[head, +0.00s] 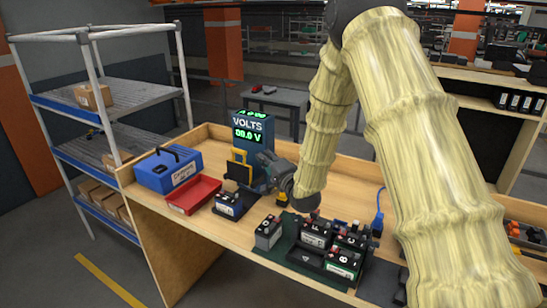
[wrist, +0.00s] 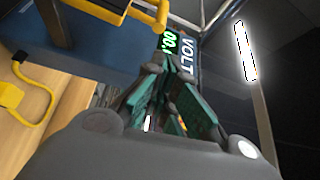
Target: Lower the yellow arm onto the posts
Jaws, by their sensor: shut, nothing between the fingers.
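The yellow arm (head: 238,168) is an upright yellow frame on the front of the blue volt tester (head: 254,129), which reads 00.0 V in green. In the wrist view a yellow bar (wrist: 118,10) crosses the top. A dark battery with a white label (head: 229,206) stands just below and in front of the yellow arm; its posts are too small to make out. My gripper (head: 264,160) is beside the yellow arm, on its right. In the wrist view its green-padded fingers (wrist: 160,85) are together and empty, apart from the yellow bar.
A red tray (head: 193,194) and a blue box (head: 167,169) stand left of the battery. Several more batteries (head: 317,233) stand on a dark green mat to the right. A yellow cable (wrist: 35,95) shows left in the wrist view. My arm hides much of the bench's right side.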

